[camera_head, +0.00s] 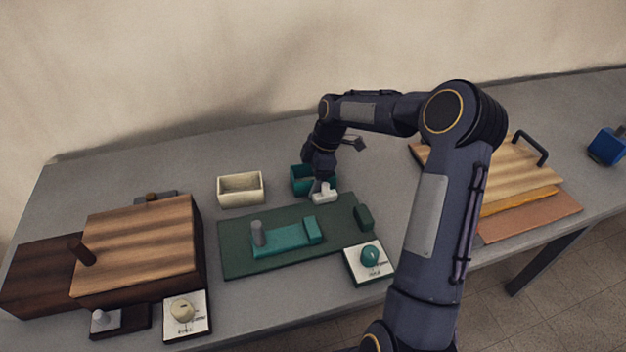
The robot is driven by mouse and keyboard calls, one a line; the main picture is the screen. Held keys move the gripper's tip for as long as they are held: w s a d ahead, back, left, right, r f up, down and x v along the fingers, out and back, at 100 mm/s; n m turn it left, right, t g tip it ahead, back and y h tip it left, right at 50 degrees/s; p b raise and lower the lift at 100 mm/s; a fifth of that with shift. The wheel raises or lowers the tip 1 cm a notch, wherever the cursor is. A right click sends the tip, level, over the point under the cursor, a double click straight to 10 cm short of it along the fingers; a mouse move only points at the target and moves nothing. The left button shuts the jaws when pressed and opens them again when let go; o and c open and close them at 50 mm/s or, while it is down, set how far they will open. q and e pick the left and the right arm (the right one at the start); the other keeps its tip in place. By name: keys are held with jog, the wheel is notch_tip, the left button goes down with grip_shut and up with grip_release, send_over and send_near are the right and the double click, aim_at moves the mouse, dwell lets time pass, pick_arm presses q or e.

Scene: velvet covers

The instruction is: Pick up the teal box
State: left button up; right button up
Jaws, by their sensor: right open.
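A teal open box (300,181) stands on the grey table behind a dark green board, partly hidden by my right gripper (324,193). My right gripper points down at the box's front right side, with its pale fingers low. The fingers are open; I cannot tell whether they touch the box. A flat teal block (283,241) with a grey peg and a raised end lies on the green board (235,262). My left gripper is out of view.
A cream open box (240,189) stands left of the teal box. A wooden box (140,245) fills the table's left side. Stacked boards with a handle (530,148) and a blue object (606,146) are at right. Cards with knobs lie along the front (368,262).

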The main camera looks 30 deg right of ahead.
jog(key=c, duration=0.8)
jog(key=shift+o, duration=0.2)
